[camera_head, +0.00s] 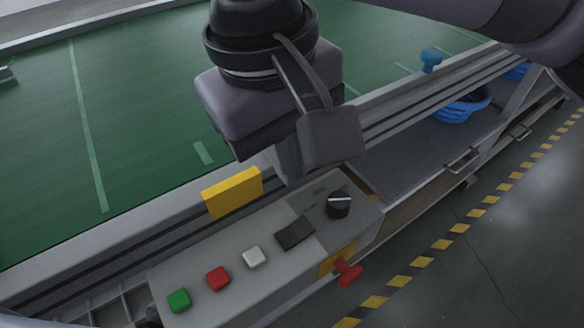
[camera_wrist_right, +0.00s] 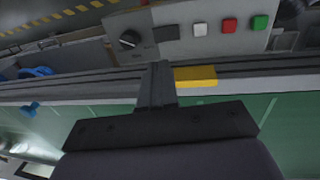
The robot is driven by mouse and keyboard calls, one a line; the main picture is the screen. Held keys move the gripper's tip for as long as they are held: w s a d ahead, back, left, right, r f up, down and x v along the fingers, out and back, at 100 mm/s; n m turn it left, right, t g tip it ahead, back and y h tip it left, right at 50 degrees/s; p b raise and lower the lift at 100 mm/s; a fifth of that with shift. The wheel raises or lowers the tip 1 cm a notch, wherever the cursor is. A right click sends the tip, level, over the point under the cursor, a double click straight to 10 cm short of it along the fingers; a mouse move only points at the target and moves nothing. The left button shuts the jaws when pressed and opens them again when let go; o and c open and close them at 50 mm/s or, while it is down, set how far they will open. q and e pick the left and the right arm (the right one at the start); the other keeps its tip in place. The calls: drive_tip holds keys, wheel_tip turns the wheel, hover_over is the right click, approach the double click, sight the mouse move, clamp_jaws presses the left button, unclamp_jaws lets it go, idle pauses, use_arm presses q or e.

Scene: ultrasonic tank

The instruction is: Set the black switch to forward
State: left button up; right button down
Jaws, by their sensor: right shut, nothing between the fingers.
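The black switch (camera_head: 339,205) is a round knob with a pale line across its top, at the right end of the grey control box (camera_head: 215,255). In the right wrist view the black switch (camera_wrist_right: 130,40) shows at the upper left of the fingers. My right gripper (camera_head: 290,172) points down above the table rail, behind the box and a little left of the switch, apart from it. Its fingers (camera_wrist_right: 157,70) are shut and empty in the wrist view. The wrist camera mount partly hides them in the head view. My left gripper is not in view.
The box carries green (camera_head: 179,300), red (camera_head: 218,278) and white (camera_head: 253,257) buttons and a black rectangle (camera_head: 295,233). A red knob (camera_head: 347,272) sticks out of its front. A yellow block (camera_head: 232,193) stands behind it. A blue basket (camera_head: 462,105) is farther right.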

sight(302, 227)
drive_tip(key=f, duration=0.4)
drive_tip(key=d+f, duration=0.1)
drive_tip(key=f, duration=0.3)
drive_tip(key=w+f, duration=0.1)
drive_tip(key=f, duration=0.3)
drive_tip(key=shift+d, duration=0.2)
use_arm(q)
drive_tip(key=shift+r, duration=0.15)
